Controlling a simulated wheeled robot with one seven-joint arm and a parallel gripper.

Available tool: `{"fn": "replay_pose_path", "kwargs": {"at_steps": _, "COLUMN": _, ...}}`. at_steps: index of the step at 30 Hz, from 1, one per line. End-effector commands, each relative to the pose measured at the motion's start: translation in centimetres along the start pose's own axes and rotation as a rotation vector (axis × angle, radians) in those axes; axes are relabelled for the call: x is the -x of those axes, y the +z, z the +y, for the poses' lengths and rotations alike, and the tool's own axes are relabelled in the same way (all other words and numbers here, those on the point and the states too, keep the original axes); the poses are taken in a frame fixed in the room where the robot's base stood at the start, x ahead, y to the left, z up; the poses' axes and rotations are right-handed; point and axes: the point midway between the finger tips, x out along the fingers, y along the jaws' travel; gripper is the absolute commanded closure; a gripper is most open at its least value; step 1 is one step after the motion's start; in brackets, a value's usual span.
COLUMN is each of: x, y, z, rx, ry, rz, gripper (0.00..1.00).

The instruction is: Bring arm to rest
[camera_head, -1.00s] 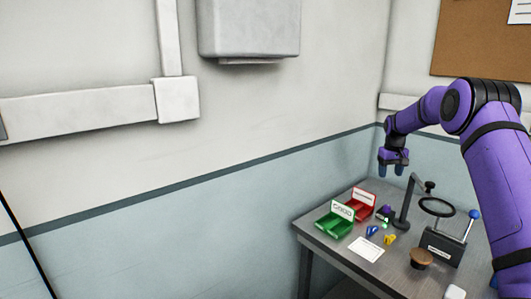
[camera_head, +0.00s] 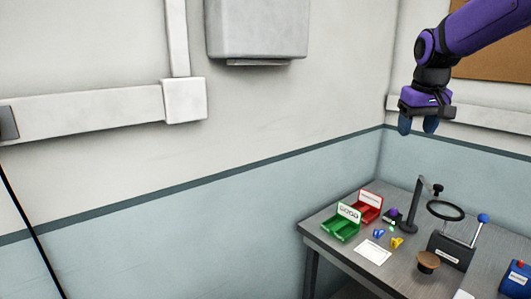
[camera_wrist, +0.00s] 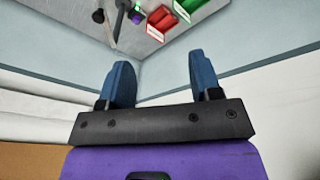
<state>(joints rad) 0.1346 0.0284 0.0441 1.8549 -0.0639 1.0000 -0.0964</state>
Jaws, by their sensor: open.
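My purple arm reaches in from the upper right of the head view. My gripper (camera_head: 418,125) hangs high above the table, near the wall corner, with its blue fingers pointing down. The fingers are apart and nothing is between them. In the wrist view my gripper (camera_wrist: 160,82) shows two blue fingers spread wide, with only wall behind them. It touches nothing.
The grey table (camera_head: 345,262) at lower right holds a green bin (camera_head: 342,226), a red bin (camera_head: 368,208), small blue and yellow parts, a white card (camera_head: 373,252), a stand with a ring (camera_head: 445,210), a lever box (camera_head: 450,252) and a brown knob (camera_head: 428,261). Air around my gripper is free.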

Motion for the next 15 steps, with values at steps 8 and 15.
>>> {"fn": "replay_pose_path", "kwargs": {"at_steps": 8, "x": 4.4, "y": 8.9, "z": -2.6, "rx": -0.013, "ry": -0.011, "rz": 0.066, "gripper": 0.42}}
{"fn": "replay_pose_path", "kwargs": {"at_steps": 15, "x": 5.9, "y": 16.9, "z": -4.4, "rx": -0.026, "ry": -0.027, "rz": 0.120, "gripper": 0.42}}
